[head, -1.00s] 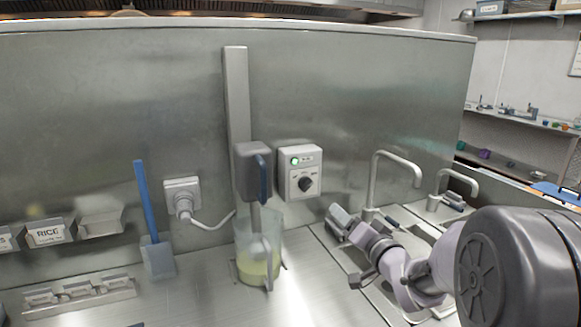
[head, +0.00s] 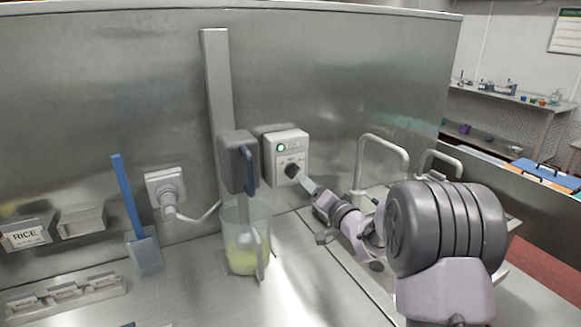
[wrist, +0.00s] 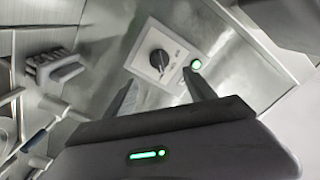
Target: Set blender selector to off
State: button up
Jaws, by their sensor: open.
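The selector is a dark round knob (head: 292,170) on a white control box (head: 300,146) on the steel back panel. A green light (head: 281,147) glows above it. The wrist view shows the knob (wrist: 158,60) beyond my fingers, with the green light (wrist: 196,65) beside it. My gripper (head: 311,186) is open and close in front of the knob, at its lower right. In the wrist view my open gripper (wrist: 165,92) has its two fingers apart with nothing between them. I cannot tell whether a finger touches the knob. The knob's printed labels are too small to read.
A blender head with a blue handle (head: 248,170) hangs left of the box, above a clear jug (head: 236,250) of yellow-green liquid. A plug (head: 166,190) with a cord is on the panel. A tap (head: 384,150) stands to the right.

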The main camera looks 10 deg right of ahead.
aim_at(297, 172)
jog(key=p+x, duration=0.2)
jog(key=x, duration=0.6)
jog(key=shift+w+p, duration=0.1)
jog(key=shift+p, duration=0.3)
jog(key=shift+w+f+b, duration=0.1)
jog(key=shift+b, duration=0.25)
grip_shut()
